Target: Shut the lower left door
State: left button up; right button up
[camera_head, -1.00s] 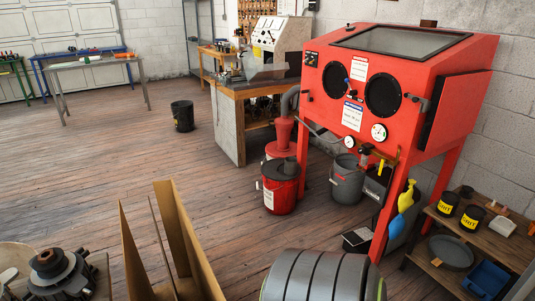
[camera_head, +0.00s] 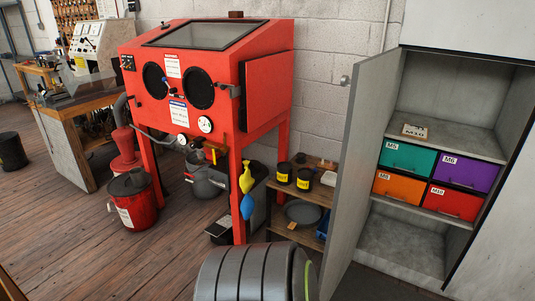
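A tall grey cabinet stands at the right. Its left door (camera_head: 362,165) is swung open and stands out toward me, with a small round knob (camera_head: 345,81) near its upper left edge. Inside the cabinet are shelves and several coloured drawers: teal (camera_head: 408,157), purple (camera_head: 468,173), orange (camera_head: 399,187) and red (camera_head: 452,202).
A red blasting cabinet (camera_head: 222,110) and a low wooden shelf (camera_head: 285,191) with black tins stand left of the door. A red bucket (camera_head: 133,205) is farther left. Wooden floor is clear at lower left.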

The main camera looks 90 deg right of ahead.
aim_at(372, 82)
jog(key=z, duration=1.9)
